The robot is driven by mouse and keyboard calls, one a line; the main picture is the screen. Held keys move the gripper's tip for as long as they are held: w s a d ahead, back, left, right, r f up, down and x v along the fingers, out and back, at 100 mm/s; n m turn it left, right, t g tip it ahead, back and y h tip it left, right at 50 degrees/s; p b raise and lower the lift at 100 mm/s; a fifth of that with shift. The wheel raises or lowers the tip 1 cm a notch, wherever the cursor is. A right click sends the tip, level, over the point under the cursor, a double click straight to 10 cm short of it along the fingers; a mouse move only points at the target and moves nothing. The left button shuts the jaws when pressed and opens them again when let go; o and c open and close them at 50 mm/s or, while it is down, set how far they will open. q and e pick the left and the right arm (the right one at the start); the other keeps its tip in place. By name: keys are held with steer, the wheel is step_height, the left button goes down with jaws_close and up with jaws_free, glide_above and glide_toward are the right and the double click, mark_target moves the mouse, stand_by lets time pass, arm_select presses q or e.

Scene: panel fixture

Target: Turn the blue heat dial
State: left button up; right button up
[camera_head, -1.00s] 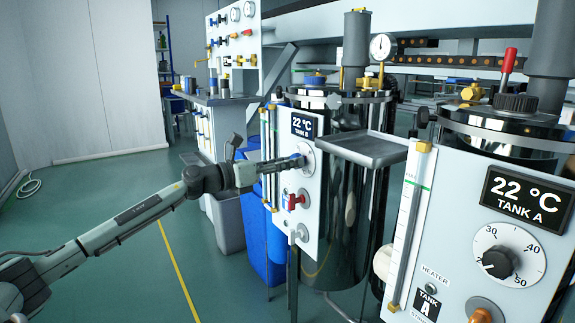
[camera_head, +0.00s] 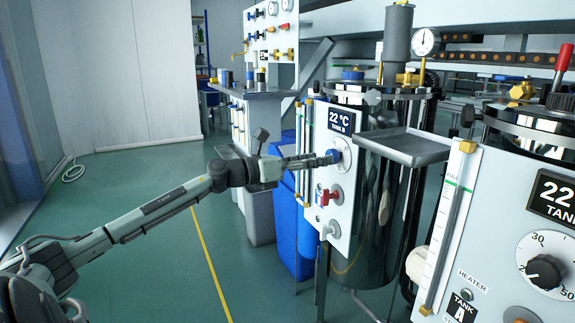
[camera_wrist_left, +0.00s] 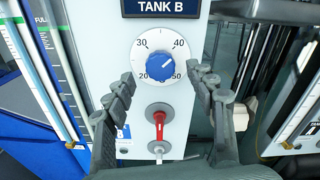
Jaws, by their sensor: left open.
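The blue heat dial (camera_wrist_left: 160,67) sits on a round white scale on the TANK B panel, under the 22 °C display (camera_head: 341,120). In the left wrist view its pale mark points up and right. My left gripper (camera_wrist_left: 163,88) is open, with one finger on each side of the dial and gaps between. In the head view the left gripper (camera_head: 318,160) reaches to the panel from the left, its tips at the dial (camera_head: 334,155), which they partly cover. Contact cannot be told. My right gripper is not in view.
Below the dial is a red lever (camera_wrist_left: 158,122), also in the head view (camera_head: 328,196). A grey tray (camera_head: 405,146) juts out to the right. The TANK A panel with a black dial (camera_head: 543,271) stands nearer at right. Open green floor lies to the left.

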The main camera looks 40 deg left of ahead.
arm_select(q)
steer(key=v, duration=0.9)
steer(key=shift+s, duration=0.25)
